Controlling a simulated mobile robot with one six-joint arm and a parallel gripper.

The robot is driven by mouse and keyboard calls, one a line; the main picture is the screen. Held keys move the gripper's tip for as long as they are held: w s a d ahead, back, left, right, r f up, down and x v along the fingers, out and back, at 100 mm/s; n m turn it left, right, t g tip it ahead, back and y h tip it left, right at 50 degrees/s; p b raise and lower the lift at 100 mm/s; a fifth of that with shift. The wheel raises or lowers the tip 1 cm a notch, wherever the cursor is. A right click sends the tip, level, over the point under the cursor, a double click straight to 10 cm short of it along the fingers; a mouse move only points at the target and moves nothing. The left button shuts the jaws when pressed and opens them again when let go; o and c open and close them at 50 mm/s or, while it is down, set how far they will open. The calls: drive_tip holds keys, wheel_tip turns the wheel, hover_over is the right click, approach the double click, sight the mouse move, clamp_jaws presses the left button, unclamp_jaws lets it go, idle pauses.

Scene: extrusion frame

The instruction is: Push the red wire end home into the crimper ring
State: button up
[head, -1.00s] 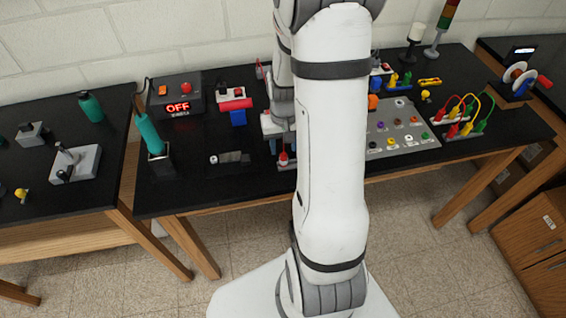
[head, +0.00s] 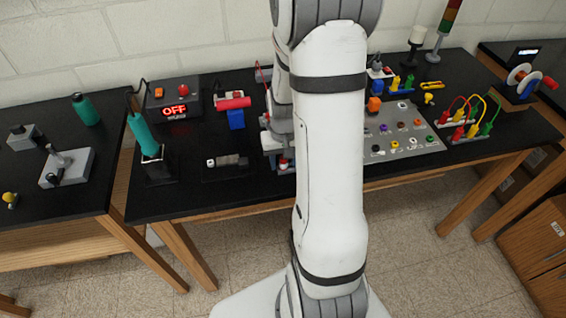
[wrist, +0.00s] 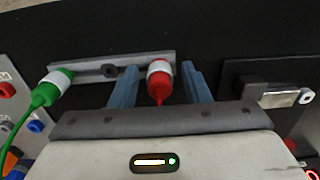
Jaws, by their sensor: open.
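The red wire end (wrist: 160,82), red with a white collar, stands at the right end of a grey holder bar (wrist: 125,62) in the wrist view. My gripper (wrist: 159,70) is open, with one blue-grey finger on each side of the red end and visible gaps. A dark tool with a pale metal end and a small ring (wrist: 306,97) lies right of my gripper; it seems to be the crimper. It also shows in the head view (head: 228,161). My arm hides much of the holder bar there.
A green wire end (wrist: 55,84) is at the bar's left end. A panel of coloured sockets (head: 400,135) lies right of my arm. A teal-handled tool in a stand (head: 145,135) and an OFF-display box (head: 172,95) stand left. Black tabletop is bare beyond the bar.

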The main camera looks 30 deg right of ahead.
drive_tip(key=shift+c, duration=0.4)
idle(0.6)
clamp_jaws()
drive_tip(key=shift+r, duration=0.15)
idle(0.4)
drive_tip(key=shift+r+p, duration=1.95)
drive_tip(key=shift+r, duration=0.95)
drive_tip(key=shift+f, duration=0.1)
